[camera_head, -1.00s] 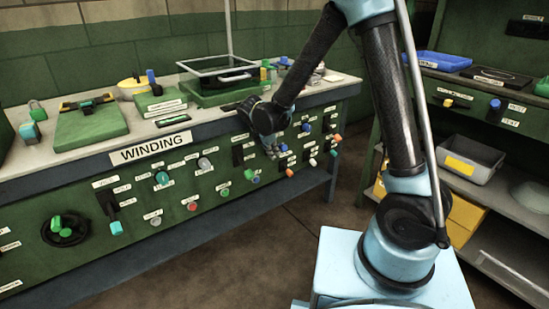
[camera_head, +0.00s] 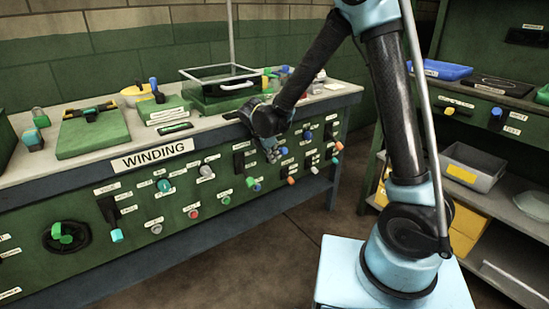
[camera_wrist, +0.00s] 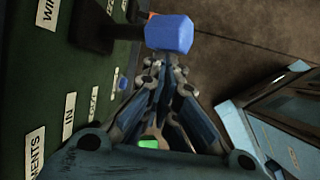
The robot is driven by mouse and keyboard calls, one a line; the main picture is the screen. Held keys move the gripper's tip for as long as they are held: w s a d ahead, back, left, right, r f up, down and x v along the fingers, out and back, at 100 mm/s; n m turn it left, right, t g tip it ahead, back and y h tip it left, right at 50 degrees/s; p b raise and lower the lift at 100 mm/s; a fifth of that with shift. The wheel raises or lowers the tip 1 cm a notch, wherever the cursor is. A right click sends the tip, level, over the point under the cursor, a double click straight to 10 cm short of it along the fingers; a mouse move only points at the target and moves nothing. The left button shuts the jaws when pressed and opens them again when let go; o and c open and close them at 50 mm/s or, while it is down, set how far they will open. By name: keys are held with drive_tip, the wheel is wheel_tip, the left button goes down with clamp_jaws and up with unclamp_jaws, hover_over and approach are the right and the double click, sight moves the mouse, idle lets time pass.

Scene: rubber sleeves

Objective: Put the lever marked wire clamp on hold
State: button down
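A lever with a blue knob (camera_wrist: 169,34) and a black mount shows at the top of the wrist view. A label (camera_wrist: 46,12) beside its mount is cut off and reads only "WIR". A blue knob (camera_head: 284,151) also shows right of my gripper in the head view and seems to be the same one. My gripper (camera_head: 272,158) is in front of the green panel. In the wrist view its fingertips (camera_wrist: 167,68) are close together, just short of the blue knob. Whether they touch it is unclear. The lever's set position cannot be read.
The bench panel under the "WINDING" sign (camera_head: 152,156) carries several other levers, knobs and buttons close by. A frame with a handle (camera_head: 220,78) stands on the bench top behind my arm. A shelf with a grey bin (camera_head: 472,167) is at the right. Floor between is clear.

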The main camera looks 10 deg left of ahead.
drive_tip(key=shift+w+r, duration=0.1)
drive_tip(key=shift+r, duration=0.05)
drive_tip(key=v, duration=1.3)
drive_tip(key=d+r+m+g, duration=0.3)
drive_tip(key=d+m, duration=1)
drive_tip(key=d, duration=1.8)
drive_tip(key=s+d+f+m+y, duration=0.1)
drive_tip(key=s+d+f+m, duration=0.3)
drive_tip(key=s+d+m, duration=0.3)
drive_tip(key=s+d+f+m+y, duration=0.1)
drive_tip(key=s+d+f+m, duration=0.3)
drive_tip(key=s+d+m, duration=0.3)
drive_tip(key=shift+s+d+t, duration=0.3)
drive_tip(key=shift+s+d, duration=0.15)
drive_tip(key=shift+s, duration=0.75)
